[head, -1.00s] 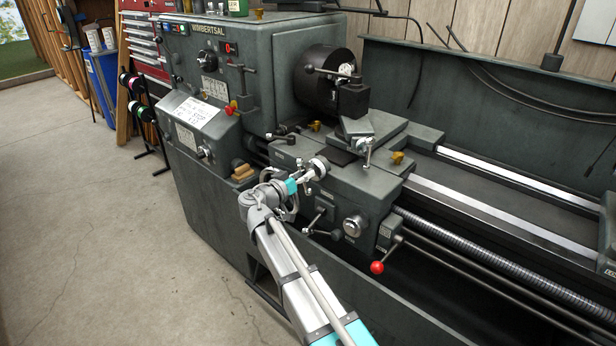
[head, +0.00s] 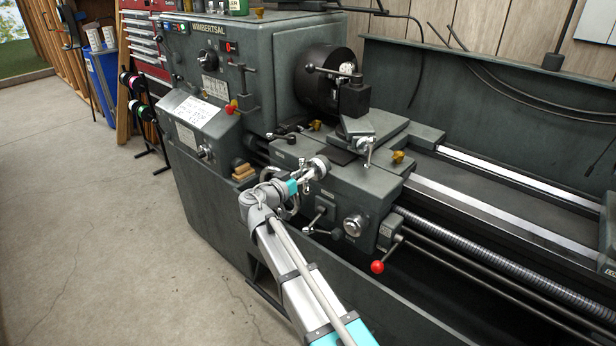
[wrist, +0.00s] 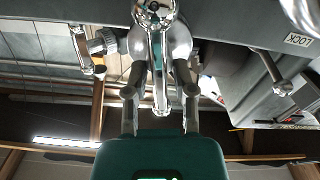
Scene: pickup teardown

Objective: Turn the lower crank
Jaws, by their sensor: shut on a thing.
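The lathe carriage (head: 335,187) carries a chrome crank, whose round hub (head: 319,166) shows just beyond my gripper (head: 304,176) in the head view. In the wrist view the chrome crank (wrist: 157,16) is at the top centre, with its bar running down between the fingers. My gripper (wrist: 160,55) is shut on the crank, one dark finger on each side. The fingertips and exact contact are partly hidden by the crank and the wrist. A smaller lever with a dark knob (head: 308,231) sits lower right of my gripper, apart from it.
A red-knobbed lever (head: 377,266) sticks out at the carriage's right. A chrome dial (head: 353,226) is beside it. The tool post (head: 354,98) and chuck (head: 322,78) are above. The concrete floor (head: 100,240) at left is clear.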

